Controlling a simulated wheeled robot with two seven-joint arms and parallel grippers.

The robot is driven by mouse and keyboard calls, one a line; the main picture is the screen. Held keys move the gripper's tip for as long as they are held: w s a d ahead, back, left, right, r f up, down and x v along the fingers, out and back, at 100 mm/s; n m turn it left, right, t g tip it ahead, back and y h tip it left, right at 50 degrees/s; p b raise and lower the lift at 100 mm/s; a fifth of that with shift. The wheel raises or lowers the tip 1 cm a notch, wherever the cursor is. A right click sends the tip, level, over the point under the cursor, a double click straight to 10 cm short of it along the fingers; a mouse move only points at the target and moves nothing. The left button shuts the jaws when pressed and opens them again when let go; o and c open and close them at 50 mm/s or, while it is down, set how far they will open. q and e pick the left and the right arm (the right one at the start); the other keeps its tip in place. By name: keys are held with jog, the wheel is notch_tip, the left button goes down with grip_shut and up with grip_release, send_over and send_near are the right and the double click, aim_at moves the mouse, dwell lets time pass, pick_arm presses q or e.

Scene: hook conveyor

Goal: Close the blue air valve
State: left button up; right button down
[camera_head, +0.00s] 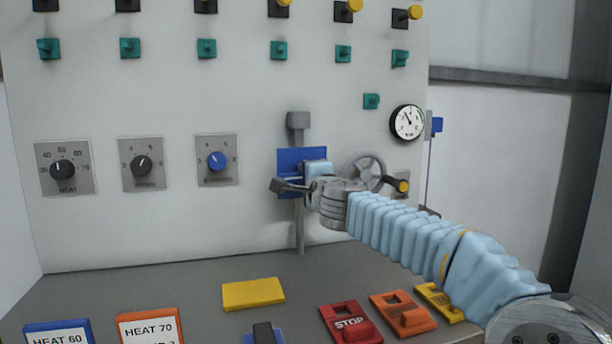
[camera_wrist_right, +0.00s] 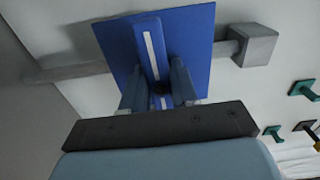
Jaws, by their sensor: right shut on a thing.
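The blue air valve's plate (camera_head: 290,158) sits on a vertical grey pipe on the panel, left of the grey handwheel. It also shows in the right wrist view (camera_wrist_right: 195,30). Its blue handle (camera_wrist_right: 149,42) has a white stripe and appears to lie across the pipe. My right gripper (camera_head: 300,183) is at the plate in the head view and hides most of the handle there. In the right wrist view its two fingers (camera_wrist_right: 158,88) are on either side of the handle and shut on it. My left gripper is out of view.
A grey handwheel (camera_head: 364,172) and a yellow-tipped lever (camera_head: 402,186) are close behind my right wrist. A blue knob (camera_head: 217,161) is left of the valve. Below, the desk holds a yellow block (camera_head: 253,293) and a red STOP switch (camera_head: 349,323).

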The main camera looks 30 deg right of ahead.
jog(key=shift+m, duration=0.3)
jog(key=c, duration=1)
grip_release()
jog(key=shift+o, duration=0.2)
jog(key=v, duration=1.4)
jog(key=shift+p, duration=0.3)
jog(key=shift+w, duration=0.15)
